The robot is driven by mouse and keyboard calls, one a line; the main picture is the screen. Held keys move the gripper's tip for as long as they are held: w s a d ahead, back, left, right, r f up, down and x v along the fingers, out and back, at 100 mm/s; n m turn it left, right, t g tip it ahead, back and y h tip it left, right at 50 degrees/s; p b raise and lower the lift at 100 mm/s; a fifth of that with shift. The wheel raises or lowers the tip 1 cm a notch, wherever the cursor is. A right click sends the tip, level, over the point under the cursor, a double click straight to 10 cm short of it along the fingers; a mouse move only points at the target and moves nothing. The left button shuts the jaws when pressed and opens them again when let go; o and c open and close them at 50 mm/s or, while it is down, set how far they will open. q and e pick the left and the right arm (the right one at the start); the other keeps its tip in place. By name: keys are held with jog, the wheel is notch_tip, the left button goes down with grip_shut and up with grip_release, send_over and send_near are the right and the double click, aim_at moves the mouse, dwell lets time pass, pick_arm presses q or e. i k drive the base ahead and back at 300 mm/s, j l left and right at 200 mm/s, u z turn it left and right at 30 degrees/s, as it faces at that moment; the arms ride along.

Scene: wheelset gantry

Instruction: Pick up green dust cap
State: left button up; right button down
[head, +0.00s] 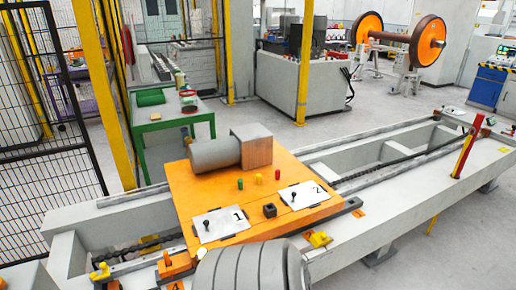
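A small green dust cap (240,184) stands on the orange carriage plate (185,183), in front of the grey motor cylinder (214,155). A yellow cap (258,178) and a red cap (278,174) stand in a row to its right, apart from it. Nothing covers the green cap. Neither of my grippers shows in the head view.
White plates marked 1 (221,225) and 2 (303,194), each with a black knob, and a dark block (269,210) lie in front of the caps. A brown box (252,146) stands behind. A green table (170,112) is at back left.

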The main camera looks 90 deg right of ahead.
aim_at(240, 182)
jog(key=z, duration=2.6)
